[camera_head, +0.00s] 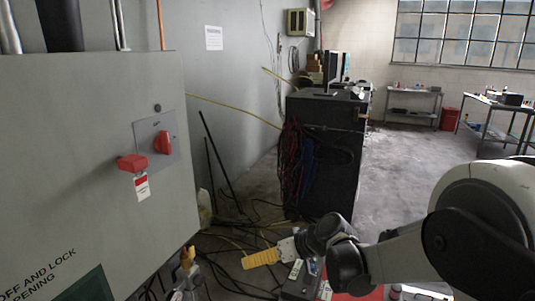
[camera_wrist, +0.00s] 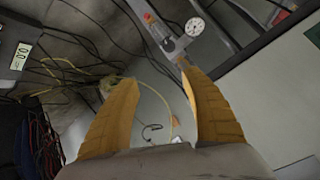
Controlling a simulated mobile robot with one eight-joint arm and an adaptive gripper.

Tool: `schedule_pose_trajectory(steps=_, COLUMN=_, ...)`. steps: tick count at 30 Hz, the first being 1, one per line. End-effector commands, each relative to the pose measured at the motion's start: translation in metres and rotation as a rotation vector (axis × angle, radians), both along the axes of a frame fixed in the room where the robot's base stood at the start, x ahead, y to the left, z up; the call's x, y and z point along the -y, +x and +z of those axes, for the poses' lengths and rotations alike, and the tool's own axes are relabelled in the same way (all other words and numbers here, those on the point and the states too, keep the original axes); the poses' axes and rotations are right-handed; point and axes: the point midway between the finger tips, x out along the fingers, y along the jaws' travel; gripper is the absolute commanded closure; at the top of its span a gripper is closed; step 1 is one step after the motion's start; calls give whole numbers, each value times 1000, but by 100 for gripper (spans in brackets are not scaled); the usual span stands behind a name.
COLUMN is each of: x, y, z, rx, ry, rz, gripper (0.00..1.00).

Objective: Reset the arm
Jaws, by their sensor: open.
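My gripper (camera_head: 261,258) is low in the middle of the head view, reaching left from my white and black arm (camera_head: 487,215), which enters at the lower right. In that view its yellow finger shows side-on. In the wrist view both yellow fingers of my gripper (camera_wrist: 158,75) are spread apart, with nothing between them. Floor and cables show beyond the gap. The rest of my arm runs out of the frame.
A grey cabinet (camera_head: 70,150) with a red switch (camera_head: 162,143) and a red lock piece (camera_head: 132,162) fills the left. A black rack (camera_head: 335,150) stands behind my gripper. Loose cables (camera_head: 240,215) cover the floor there. A round gauge (camera_wrist: 195,27) shows past the fingers.

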Motion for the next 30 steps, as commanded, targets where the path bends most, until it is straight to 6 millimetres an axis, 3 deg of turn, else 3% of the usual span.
schedule_pose_trajectory(steps=3, x=33, y=-32, z=30, rx=-38, ry=-86, rz=-107, gripper=46)
schedule_pose_trajectory(steps=9, x=90, y=-94, z=62, rx=-77, ry=-216, rz=-297, gripper=46)
schedule_pose_trajectory(steps=15, x=147, y=-163, z=74, rx=-81, ry=-329, rz=-492, gripper=46)
schedule_pose_trajectory(steps=21, x=192, y=-220, z=71, rx=-61, ry=-412, rz=-655, gripper=46)
schedule_pose_trajectory(steps=25, x=209, y=-239, z=66, rx=-45, ry=-441, rz=-717, gripper=46)
schedule_pose_trajectory(steps=30, x=217, y=-247, z=65, rx=-38, ry=-453, rz=-744, gripper=46)
